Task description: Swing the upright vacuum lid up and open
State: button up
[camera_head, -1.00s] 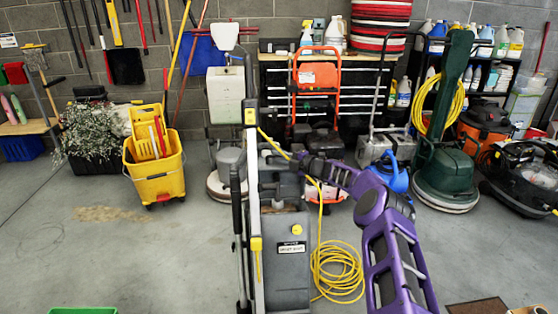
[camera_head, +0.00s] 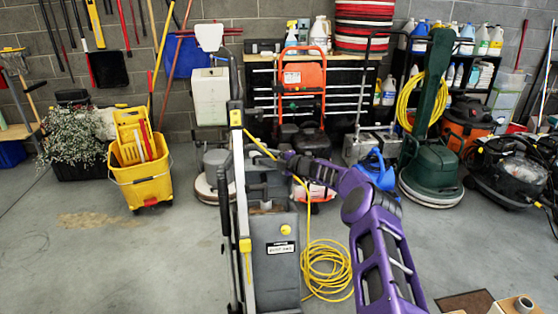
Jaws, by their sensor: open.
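The upright vacuum (camera_head: 275,262) stands in the middle foreground, with a dark grey body, a white label and a yellow round knob. Its tall handle column (camera_head: 238,165) rises along the body's left side. I cannot make out the lid's edge. My purple arm reaches in from the lower right. My gripper (camera_head: 284,158) is small and dark at its end, in front of the machines behind and above the vacuum's body in the picture. It is open and appears empty. The fingertips are hard to make out, and I cannot tell whether they touch the vacuum.
A yellow cord (camera_head: 325,270) lies coiled right of the vacuum. A yellow mop bucket (camera_head: 140,170) stands left. A brown mat (camera_head: 466,302) lies at the lower right. Open floor lies left.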

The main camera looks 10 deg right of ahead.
jog(key=p+v, duration=0.2)
jog(key=v, duration=1.5)
jog(key=shift+p, duration=0.4)
jog(key=shift+s+d+r, duration=0.1)
